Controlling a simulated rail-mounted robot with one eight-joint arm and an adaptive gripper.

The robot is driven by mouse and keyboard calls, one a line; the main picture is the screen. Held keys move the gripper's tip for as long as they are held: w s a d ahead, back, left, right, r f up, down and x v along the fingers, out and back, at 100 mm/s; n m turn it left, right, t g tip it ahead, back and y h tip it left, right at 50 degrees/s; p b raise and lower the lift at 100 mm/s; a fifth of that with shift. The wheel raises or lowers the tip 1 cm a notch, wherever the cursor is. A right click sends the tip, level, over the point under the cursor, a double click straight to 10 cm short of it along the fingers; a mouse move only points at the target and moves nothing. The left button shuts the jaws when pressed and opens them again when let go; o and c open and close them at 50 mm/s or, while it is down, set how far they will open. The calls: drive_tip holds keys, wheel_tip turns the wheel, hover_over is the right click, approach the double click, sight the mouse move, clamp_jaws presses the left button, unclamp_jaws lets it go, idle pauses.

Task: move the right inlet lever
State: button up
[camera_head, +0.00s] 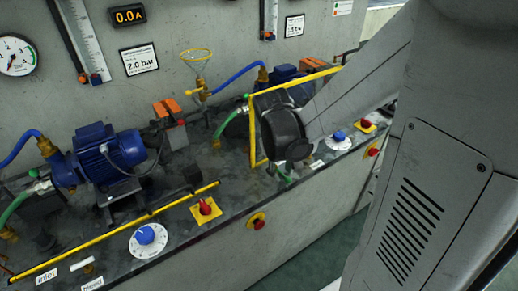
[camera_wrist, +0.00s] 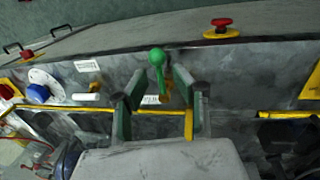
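The green lever (camera_wrist: 157,60) with a round knob stands near the panel edge in the wrist view, on a brass fitting. A partly covered label (camera_wrist: 152,99) sits beside it. My gripper (camera_wrist: 160,85) is open, with one finger on each side of the lever's line. I cannot tell whether either finger touches it. In the head view my gripper (camera_head: 290,155) is over the right part of the bench, and only a bit of the green lever (camera_head: 284,177) shows below it. The rest of the lever is hidden there by my arm.
A white lever (camera_wrist: 87,97) and a blue dial (camera_wrist: 38,92) are left of my gripper in the wrist view. A red emergency button (camera_wrist: 221,26) is on the front face. A yellow rail (camera_wrist: 285,114) runs along the bench. A blue pump (camera_head: 105,152) stands at left in the head view.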

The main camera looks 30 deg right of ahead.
drive_tip(key=shift+f, duration=0.1)
clamp_jaws()
